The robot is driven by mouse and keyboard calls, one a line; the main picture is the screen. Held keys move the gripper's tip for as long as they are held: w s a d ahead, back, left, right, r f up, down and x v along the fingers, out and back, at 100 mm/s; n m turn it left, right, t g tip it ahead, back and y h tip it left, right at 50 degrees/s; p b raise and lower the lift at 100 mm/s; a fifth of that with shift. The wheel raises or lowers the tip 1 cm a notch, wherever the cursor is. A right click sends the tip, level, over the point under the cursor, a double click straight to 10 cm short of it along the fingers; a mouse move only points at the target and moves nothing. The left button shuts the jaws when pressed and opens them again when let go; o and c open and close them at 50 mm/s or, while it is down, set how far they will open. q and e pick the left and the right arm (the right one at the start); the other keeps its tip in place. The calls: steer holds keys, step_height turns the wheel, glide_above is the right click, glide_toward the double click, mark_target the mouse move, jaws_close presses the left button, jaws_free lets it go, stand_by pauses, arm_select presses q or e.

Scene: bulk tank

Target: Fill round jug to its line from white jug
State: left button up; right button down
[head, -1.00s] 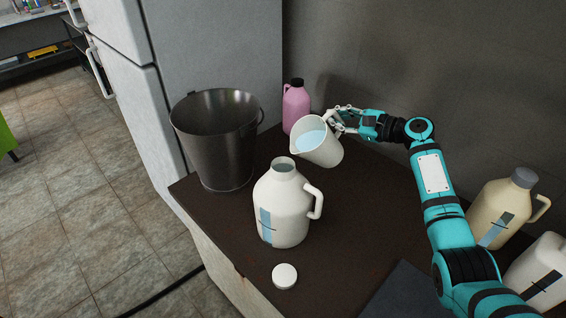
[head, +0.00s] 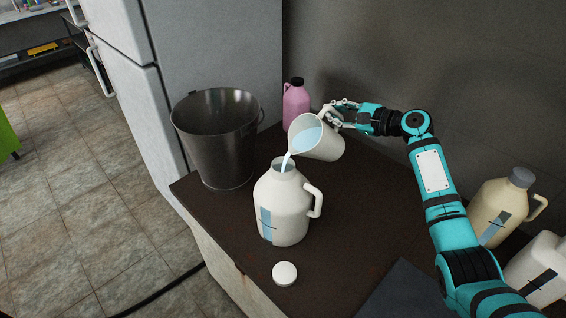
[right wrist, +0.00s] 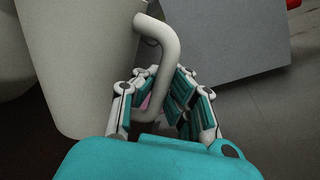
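The white jug (head: 325,142), an open pitcher with pale blue liquid in it, is tilted left above the round jug. A thin pale stream runs from its lip into the open neck of the round jug (head: 287,208). The round jug is cream-white, upright and uncapped, with a handle on its right and a blue level strip with a dark line on its front. I cannot tell the exact level in the strip. My right gripper (head: 337,115) is shut on the white jug's handle, which also shows between the fingers in the right wrist view (right wrist: 160,88). My left gripper is not in view.
A white cap (head: 285,273) lies in front of the round jug. A steel bucket (head: 218,145) stands at left, a pink bottle (head: 296,105) behind. A beige jug (head: 498,207) and another white container (head: 541,268) stand at right. The counter (head: 215,225) ends at left beside the bucket.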

steer(key=shift+s+a+r+n+h+p, duration=0.1)
steer(key=shift+a+r+n+h+p, duration=0.1)
steer(key=shift+r+n, duration=0.3)
steer(key=shift+s+a+r+n+h+p, duration=0.1)
steer(key=shift+a+r+n+h, duration=0.1)
steer(key=shift+r, duration=0.45)
stand_by(0.9)
steer(key=shift+s+a+r+n+t+h, duration=0.2)
steer(key=shift+s+a+r+n, duration=0.2)
steer(key=shift+r, duration=0.25)
steer(key=shift+s+a+r+n+t+h, duration=0.2)
steer(key=shift+s+a+r+n, duration=0.1)
steer(key=shift+a+r+n, duration=0.25)
stand_by(3.2)
